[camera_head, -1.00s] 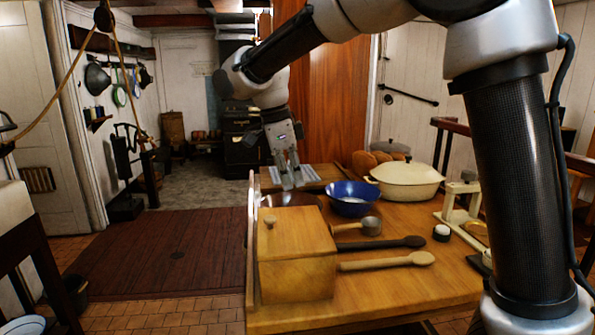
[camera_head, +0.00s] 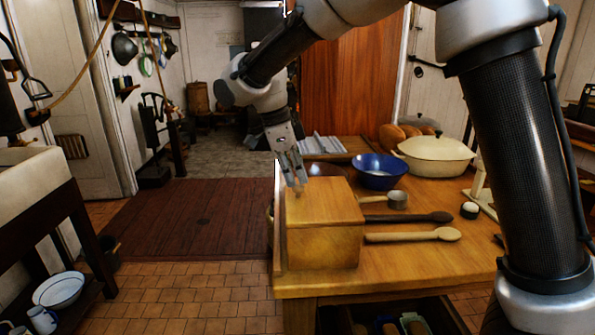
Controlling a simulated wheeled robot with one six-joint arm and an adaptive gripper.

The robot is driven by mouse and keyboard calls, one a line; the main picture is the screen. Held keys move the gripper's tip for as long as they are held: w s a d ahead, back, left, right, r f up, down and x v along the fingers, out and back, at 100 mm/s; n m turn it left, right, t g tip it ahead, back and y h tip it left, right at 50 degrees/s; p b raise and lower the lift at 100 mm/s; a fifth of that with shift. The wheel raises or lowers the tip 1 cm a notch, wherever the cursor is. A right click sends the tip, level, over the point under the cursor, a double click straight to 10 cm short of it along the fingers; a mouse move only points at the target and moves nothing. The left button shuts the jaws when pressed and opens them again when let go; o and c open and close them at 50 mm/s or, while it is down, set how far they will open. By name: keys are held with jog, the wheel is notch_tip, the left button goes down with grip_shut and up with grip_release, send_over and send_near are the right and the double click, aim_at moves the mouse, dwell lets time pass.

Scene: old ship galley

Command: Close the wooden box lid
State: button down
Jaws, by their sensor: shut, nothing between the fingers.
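The wooden box (camera_head: 322,248) stands at the near left corner of the wooden table. Its lid (camera_head: 328,203) lies flat across the top, and I see no open gap along the front. My gripper (camera_head: 293,182) points down over the lid's left part, with its fingers shut and nothing held. The fingertips are at or just above the lid's small knob, which they mostly hide. I cannot tell whether they touch it.
Behind are a blue bowl (camera_head: 379,172) and a cream pot (camera_head: 435,157).

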jog(key=shift+r, duration=0.1)
dwell(0.4)
jog(key=a+r+n, duration=0.4)
jog(key=r, duration=0.7)
notch_tip(320, 180, down, 4)
jog(key=s+n, duration=0.1)
jog(key=n, duration=0.6)
jog(key=s+d+n+t+y, duration=0.1)
jog(key=s+d+n, duration=0.1)
jog(key=s+d, duration=0.5)
jog(key=s+d+f+n+t+y, duration=0.1)
jog(key=s+d+n, duration=0.2)
jog(key=s+d, duration=0.5)
jog(key=s+d+n+t+y, duration=0.1)
jog(key=s+d, duration=0.6)
jog(key=d, duration=1.4)
jog(key=shift+s+d+f+n+t, duration=0.25)
jog(key=shift+s+n+t, duration=0.2)
jog(key=shift+n, duration=0.35)
